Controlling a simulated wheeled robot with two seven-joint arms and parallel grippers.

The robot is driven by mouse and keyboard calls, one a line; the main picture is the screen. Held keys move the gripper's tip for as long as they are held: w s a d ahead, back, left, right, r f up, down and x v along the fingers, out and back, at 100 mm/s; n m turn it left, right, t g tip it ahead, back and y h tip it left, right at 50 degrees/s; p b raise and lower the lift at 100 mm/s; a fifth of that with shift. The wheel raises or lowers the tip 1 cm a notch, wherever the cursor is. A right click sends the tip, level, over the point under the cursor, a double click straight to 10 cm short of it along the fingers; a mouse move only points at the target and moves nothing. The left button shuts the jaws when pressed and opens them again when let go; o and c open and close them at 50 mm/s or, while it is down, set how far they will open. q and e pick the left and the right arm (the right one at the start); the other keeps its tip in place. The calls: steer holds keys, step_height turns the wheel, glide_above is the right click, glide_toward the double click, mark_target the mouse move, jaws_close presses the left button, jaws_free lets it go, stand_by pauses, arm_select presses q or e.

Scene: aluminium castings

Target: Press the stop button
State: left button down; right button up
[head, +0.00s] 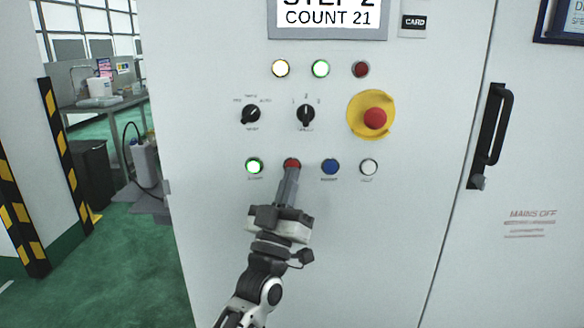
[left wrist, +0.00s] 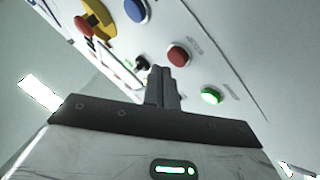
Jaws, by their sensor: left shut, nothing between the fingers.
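The stop button appears to be the small red button (head: 292,164) in the lower row of the white cabinet front, between a lit green button (head: 254,166) and a blue button (head: 330,166). Its label is hidden in the head view. My left gripper (head: 290,174) is shut and empty, with its fingertips overlapping the red button's lower edge. In the left wrist view, the closed fingertips (left wrist: 160,72) show just left of the red button (left wrist: 178,55). I cannot tell whether they touch it. My right gripper is in neither view.
A red emergency knob on a yellow plate (head: 385,103) is up and right. Two black selector knobs (head: 250,114) sit above the button row, and a white button (head: 368,167) ends it. A black door handle (head: 490,135) stands at right. The panel below the buttons is bare.

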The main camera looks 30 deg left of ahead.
arm_select(q)
steer(key=shift+w, duration=0.1)
steer(key=shift+w+a, duration=0.25)
steer(key=shift+w, duration=0.05)
steer(key=shift+w+a, duration=0.1)
steer(key=shift+w, duration=0.05)
stand_by(0.6)
steer(key=shift+w+a, duration=0.1)
steer(key=shift+w, duration=0.1)
stand_by(0.6)
steer(key=shift+s+d, duration=0.45)
steer(key=shift+s, duration=0.25)
